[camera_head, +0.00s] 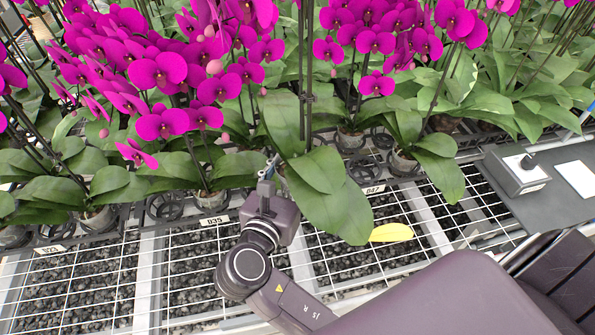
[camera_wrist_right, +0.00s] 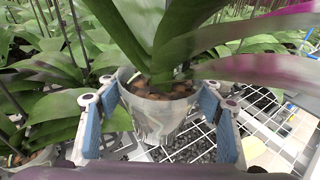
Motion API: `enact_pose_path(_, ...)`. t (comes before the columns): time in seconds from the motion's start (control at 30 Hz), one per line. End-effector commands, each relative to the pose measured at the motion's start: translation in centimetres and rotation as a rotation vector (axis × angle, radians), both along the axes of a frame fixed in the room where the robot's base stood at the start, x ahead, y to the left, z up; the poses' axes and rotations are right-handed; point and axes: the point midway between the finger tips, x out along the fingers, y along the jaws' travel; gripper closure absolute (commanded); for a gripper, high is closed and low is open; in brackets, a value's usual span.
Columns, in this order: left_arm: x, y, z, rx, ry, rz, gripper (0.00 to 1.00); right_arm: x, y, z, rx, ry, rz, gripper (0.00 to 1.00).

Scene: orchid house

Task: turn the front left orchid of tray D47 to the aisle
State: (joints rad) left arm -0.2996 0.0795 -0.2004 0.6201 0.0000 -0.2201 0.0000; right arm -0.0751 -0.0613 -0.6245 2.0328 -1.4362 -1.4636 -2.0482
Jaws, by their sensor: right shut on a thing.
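The tray label D47 (camera_head: 374,190) shows in the head view on the tray's front edge. The front left orchid (camera_head: 335,205) has broad green leaves hanging over the front edge, and stems rising behind. Its pot is hidden by leaves and my gripper in the head view. In the right wrist view its clear pot (camera_wrist_right: 158,115), with brown bark, stands between my blue-padded fingers. My right gripper (camera_wrist_right: 160,88) is shut on this pot; it also shows in the head view (camera_head: 272,172). I cannot tell whether the pot is lifted. My left gripper is out of view.
Trays labelled D35 (camera_head: 213,221) and D23 (camera_head: 48,250) lie to the left, with magenta orchids above. A second potted orchid (camera_head: 404,160) stands to the right. A yellow leaf (camera_head: 391,232) lies on the white mesh in front. A grey box (camera_head: 515,170) stands at the right.

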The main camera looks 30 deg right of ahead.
Motion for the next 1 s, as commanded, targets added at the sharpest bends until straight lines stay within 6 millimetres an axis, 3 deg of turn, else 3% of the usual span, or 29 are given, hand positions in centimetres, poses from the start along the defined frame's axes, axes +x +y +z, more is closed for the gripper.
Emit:
enact_pose_path(0.23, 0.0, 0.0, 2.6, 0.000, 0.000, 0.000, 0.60, 4.5, -3.5, -2.1, -0.008, 0.000, 0.089, 0.69)
enact_pose_path(0.47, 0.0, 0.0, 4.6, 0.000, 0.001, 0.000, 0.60, 8.1, -9.3, -6.4, -0.001, 0.003, 0.182, 0.69)
enact_pose_path(0.57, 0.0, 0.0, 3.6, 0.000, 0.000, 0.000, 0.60, 8.8, -11.6, -9.7, 0.008, 0.003, 0.208, 0.69)
enact_pose_path(0.67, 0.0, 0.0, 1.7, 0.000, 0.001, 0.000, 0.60, 9.1, -12.3, -12.5, 0.014, 0.001, 0.221, 0.69)
enact_pose_path(1.0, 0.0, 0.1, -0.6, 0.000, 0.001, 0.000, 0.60, 9.3, -12.9, -15.4, 0.016, -0.001, 0.226, 0.69)
